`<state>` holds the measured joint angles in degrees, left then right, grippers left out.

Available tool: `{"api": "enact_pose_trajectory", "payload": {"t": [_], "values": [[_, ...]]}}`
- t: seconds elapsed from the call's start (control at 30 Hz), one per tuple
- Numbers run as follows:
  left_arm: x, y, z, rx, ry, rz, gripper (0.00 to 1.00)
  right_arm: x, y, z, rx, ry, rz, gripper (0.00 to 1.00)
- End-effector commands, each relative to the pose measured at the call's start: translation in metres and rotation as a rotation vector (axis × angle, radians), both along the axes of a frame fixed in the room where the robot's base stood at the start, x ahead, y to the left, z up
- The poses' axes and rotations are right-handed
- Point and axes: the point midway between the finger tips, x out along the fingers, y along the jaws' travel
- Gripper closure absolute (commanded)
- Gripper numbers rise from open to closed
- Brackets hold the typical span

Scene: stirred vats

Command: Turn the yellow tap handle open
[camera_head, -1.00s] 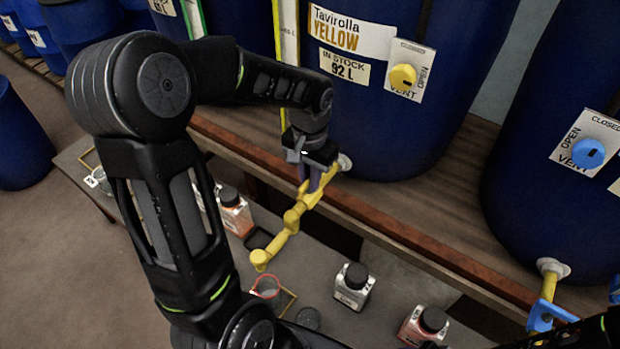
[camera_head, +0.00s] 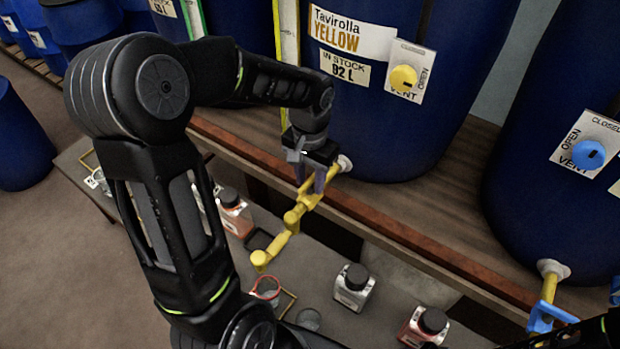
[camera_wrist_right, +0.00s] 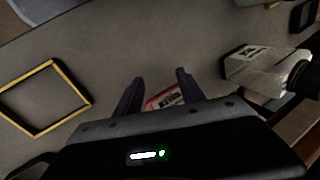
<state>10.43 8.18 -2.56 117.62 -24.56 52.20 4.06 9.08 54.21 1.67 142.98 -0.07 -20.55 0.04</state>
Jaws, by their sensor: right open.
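The yellow tap (camera_head: 291,218) comes out low on the blue vat labelled Tavirolla Yellow (camera_head: 352,35) and slopes down to the left over the bench. My left gripper (camera_head: 310,188) is at the upper part of this tap, by its handle. Its two purple fingers look apart, with yellow showing between them; the handle is partly hidden, so I cannot tell how it is turned. My right gripper (camera_wrist_right: 157,90) is open and empty in the right wrist view, above the grey bench.
A red-rimmed beaker (camera_head: 265,288) stands below the tap's lower end. Bottles with black caps stand on the bench, among them a white one (camera_head: 352,288) and a red-labelled one (camera_head: 424,326). A blue tap (camera_head: 546,316) is at the right. The vats stand on a wooden shelf (camera_head: 430,225).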

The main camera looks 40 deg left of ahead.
Motion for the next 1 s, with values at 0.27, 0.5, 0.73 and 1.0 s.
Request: {"api": "enact_pose_trajectory", "payload": {"t": [0.27,0.5,0.73,1.0], "values": [[0.001,0.0,0.039,0.001,-0.006,-0.001,0.65,0.0,0.0,0.002,0.0,0.0,0.0,0.54],[0.0,0.0,0.071,0.0,-0.002,0.001,0.65,0.0,0.0,0.002,0.0,0.0,0.0,0.54],[0.0,0.0,0.075,0.0,0.0,0.0,0.65,0.0,0.0,0.002,0.0,0.0,0.0,0.54],[0.0,0.0,0.074,0.0,0.0,0.0,0.65,0.0,0.0,0.002,0.0,0.0,0.0,0.54]]}}
